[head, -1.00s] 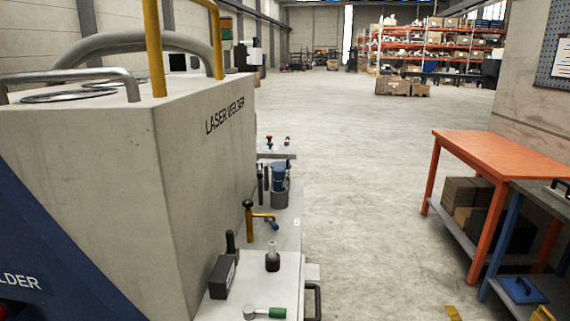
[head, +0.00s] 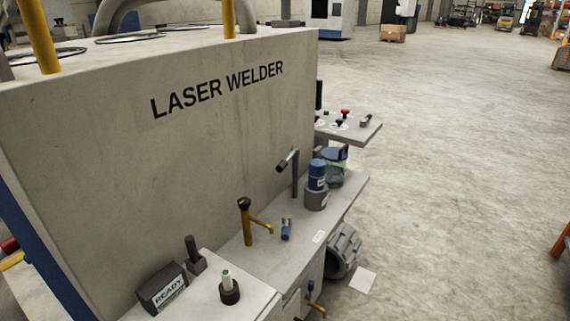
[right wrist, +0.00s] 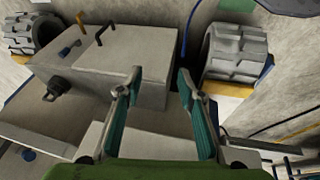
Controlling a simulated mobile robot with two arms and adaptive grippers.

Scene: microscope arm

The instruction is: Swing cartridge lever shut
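A blue cylinder (head: 317,176), possibly the cartridge, stands upright in a grey round holder (head: 317,198) on the welder's ledge in the head view. Beside it is a grey post with a dark-ended lever (head: 288,160) tilted out to the left. A yellow lever with a dark knob (head: 247,217) stands nearer. I cannot tell which is the cartridge lever. In the right wrist view, my right gripper (right wrist: 158,82) is open and empty, its teal fingers apart over a grey box (right wrist: 100,60) with a black bent handle (right wrist: 104,33). My left gripper is not in view.
The tall laser welder housing (head: 200,130) walls off the left in the head view. A READY block (head: 163,289) and a small upright fitting (head: 229,290) stand on the near ledge. A treaded wheel (head: 345,250) sits beside it. The floor (head: 450,180) at right is open.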

